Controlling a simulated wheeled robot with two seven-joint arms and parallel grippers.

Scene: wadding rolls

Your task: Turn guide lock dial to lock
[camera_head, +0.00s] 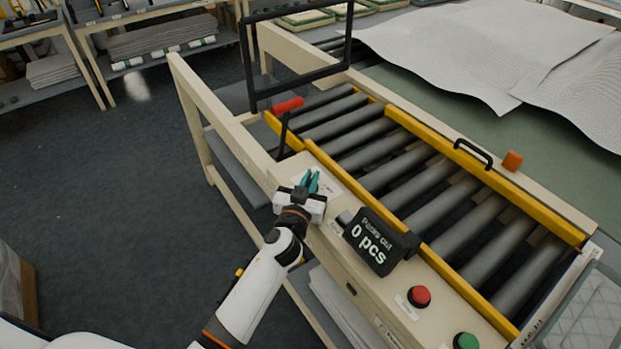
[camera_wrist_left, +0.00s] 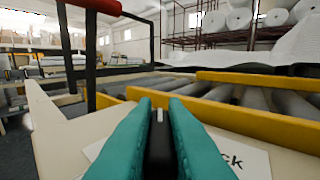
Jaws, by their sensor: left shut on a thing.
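The guide lock dial is the dark piece (camera_wrist_left: 160,146) between my fingers in the left wrist view, with a light mark on its top. My left gripper (camera_head: 311,180) has teal fingers and is at the panel on the near side of the roller bed. In the left wrist view the fingers (camera_wrist_left: 160,125) are shut on the dial from both sides. A white label (camera_wrist_left: 245,155) ending in "ck" lies beside the dial, partly hidden by the fingers. In the head view the dial is hidden by the gripper. My right gripper is not in view.
A red-handled lever (camera_head: 287,105) stands beyond the gripper. The counter display (camera_head: 376,243) reads "0 pcs", with red (camera_head: 419,296) and green (camera_head: 466,341) buttons to its right. Yellow guide rails (camera_head: 480,178) flank the rollers. A black frame (camera_head: 297,52) rises at the far end.

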